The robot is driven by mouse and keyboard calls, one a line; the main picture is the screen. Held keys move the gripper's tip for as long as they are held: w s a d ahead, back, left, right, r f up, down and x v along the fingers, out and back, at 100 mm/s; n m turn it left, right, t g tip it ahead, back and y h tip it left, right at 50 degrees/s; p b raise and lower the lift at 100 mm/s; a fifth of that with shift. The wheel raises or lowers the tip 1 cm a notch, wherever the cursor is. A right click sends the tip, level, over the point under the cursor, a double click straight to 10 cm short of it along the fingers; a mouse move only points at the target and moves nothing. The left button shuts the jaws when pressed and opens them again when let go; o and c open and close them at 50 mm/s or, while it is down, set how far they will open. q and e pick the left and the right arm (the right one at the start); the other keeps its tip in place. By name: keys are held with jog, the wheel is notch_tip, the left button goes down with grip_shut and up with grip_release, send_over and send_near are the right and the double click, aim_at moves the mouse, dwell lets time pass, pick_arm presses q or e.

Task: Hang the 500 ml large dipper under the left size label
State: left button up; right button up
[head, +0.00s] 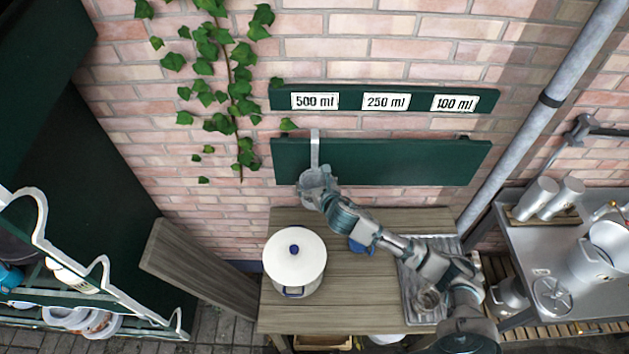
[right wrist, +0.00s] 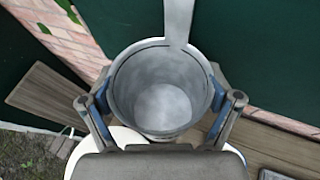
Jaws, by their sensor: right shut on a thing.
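The grey metal dipper has a round cup (right wrist: 160,100) and a long flat handle (head: 315,150). My right gripper (head: 318,184) is shut on the cup, with one finger on each side of it in the right wrist view. The cup looks empty. The handle stands upright in front of the lower green board (head: 400,162), its tip at the board's top edge. The left size label, 500 ml (head: 315,101), is right above the handle. I cannot tell whether the handle's tip hooks over the edge. My left gripper is not in view.
Labels for 250 ml (head: 386,102) and 100 ml (head: 455,103) are to the right on the upper board. A lidded white pot (head: 295,262) stands on the wooden table (head: 350,310) below. Ivy (head: 235,90) and a grey pipe (head: 545,110) flank the boards.

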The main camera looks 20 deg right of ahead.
jog(key=shift+f, duration=0.45)
dwell(0.5)
jog(key=o, duration=1)
jog(key=shift+s, duration=0.1)
jog(key=shift+s+a, duration=0.35)
jog(key=shift+s, duration=0.9)
jog(key=shift+s+a, duration=0.4)
jog(key=shift+s, duration=0.9)
jog(key=shift+s+a, duration=0.35)
jog(key=shift+s, duration=0.9)
